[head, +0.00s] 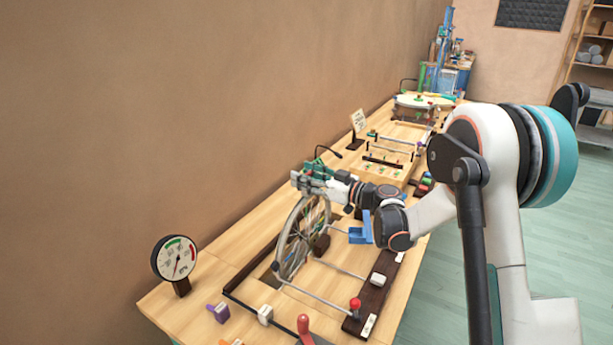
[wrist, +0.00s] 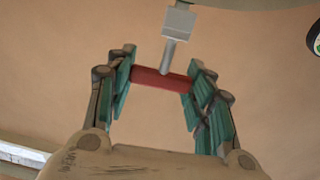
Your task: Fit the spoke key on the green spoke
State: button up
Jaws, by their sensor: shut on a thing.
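My gripper (wrist: 160,80) is shut on a tool with a red cross handle, a grey shaft and a square grey head, which looks like the spoke key (wrist: 160,83). The handle lies across between the teal finger pads, and the head points toward the top of the wrist view. In the head view my gripper (head: 312,180) is at the top of the spoked wheel (head: 284,252), which stands upright in a frame on the bench. Whether it touches the wheel cannot be told. The green spoke cannot be made out, and the key's head is apart from any spoke visible in the wrist view.
A dial gauge (head: 175,258) stands at the bench's left end. A blue holder (head: 360,229) is right of the wheel. A red knob (head: 355,304) and a purple block (head: 219,312) are near the front. Other apparatus fills the bench behind; the wall is close on the left.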

jog(key=shift+f, duration=0.15)
jog(key=o, duration=1.1)
jog(key=shift+o, duration=0.2)
jog(key=shift+d, duration=0.1)
jog(key=v, duration=1.2)
jog(key=shift+s, duration=0.1)
